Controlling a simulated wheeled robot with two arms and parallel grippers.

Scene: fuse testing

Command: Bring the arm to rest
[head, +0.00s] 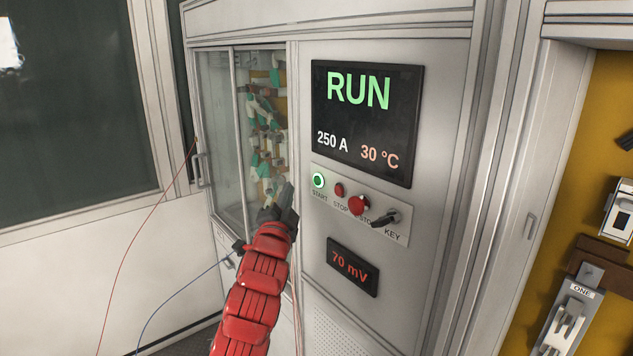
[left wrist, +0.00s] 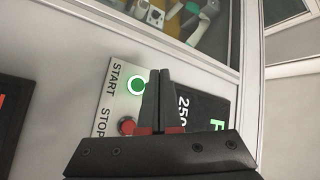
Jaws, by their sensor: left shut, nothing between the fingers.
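My left gripper (head: 287,196) reaches up in front of the test cabinet, its red-covered arm coming from below. Its fingers are shut with nothing between them, just left of the control panel. In the left wrist view the shut fingertips (left wrist: 158,75) are beside the green START button (left wrist: 136,86); whether they touch it I cannot tell. The START button also shows lit green in the head view (head: 318,180). The display (head: 366,122) reads RUN, 250 A and 30 °C. My right gripper is not in view.
A red STOP button (head: 339,189), a larger red stop knob (head: 359,205) and a key switch (head: 386,218) sit on the panel. A small display (head: 352,267) reads 70 mV. A glass door (head: 222,130) is at left. Red and blue wires hang at lower left.

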